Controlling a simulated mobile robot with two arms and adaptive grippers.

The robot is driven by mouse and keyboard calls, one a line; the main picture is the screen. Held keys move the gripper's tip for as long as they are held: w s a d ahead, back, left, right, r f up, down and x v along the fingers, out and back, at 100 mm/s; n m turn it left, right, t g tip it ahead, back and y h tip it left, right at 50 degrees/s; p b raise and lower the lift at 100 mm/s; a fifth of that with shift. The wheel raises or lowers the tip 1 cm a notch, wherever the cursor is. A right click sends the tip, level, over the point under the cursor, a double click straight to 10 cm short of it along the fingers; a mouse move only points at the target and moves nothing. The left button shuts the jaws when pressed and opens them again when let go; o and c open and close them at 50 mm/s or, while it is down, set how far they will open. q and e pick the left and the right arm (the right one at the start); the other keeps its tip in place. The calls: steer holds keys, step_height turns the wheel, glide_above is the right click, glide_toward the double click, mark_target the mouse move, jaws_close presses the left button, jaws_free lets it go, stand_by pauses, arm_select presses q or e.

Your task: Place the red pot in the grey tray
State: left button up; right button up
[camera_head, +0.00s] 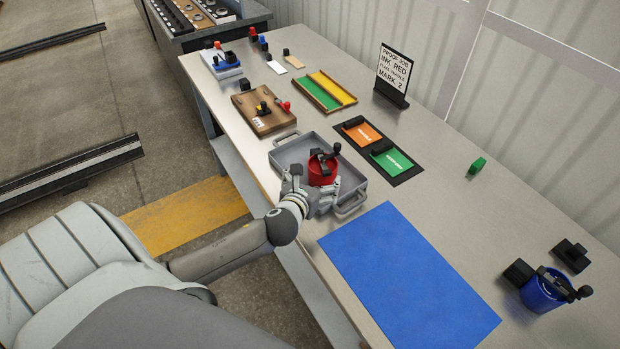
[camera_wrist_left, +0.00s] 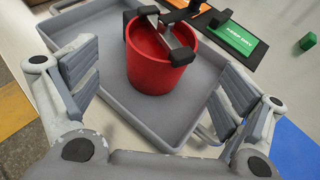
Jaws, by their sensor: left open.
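The red pot (camera_head: 322,172) stands upright inside the grey tray (camera_head: 290,152). A black and metal fitting sits across its top. My left gripper (camera_head: 318,190) is at the near side of the tray, with its fingers around the pot. In the left wrist view, the red pot (camera_wrist_left: 158,68) stands on the floor of the grey tray (camera_wrist_left: 95,25). The left gripper's fingers (camera_wrist_left: 158,85) are spread wide on either side of it, with gaps between fingers and pot. My right gripper is not in view.
A blue mat (camera_head: 408,275) lies right of the tray. A blue pot (camera_head: 543,290) stands at the far right. Orange and green cards (camera_head: 378,150) lie on a black board behind the tray. A wooden board (camera_head: 262,112) lies to its left. A black sign (camera_head: 393,75) stands at the back.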

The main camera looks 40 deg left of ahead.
arm_select(q)
steer(key=shift+v, duration=1.75)
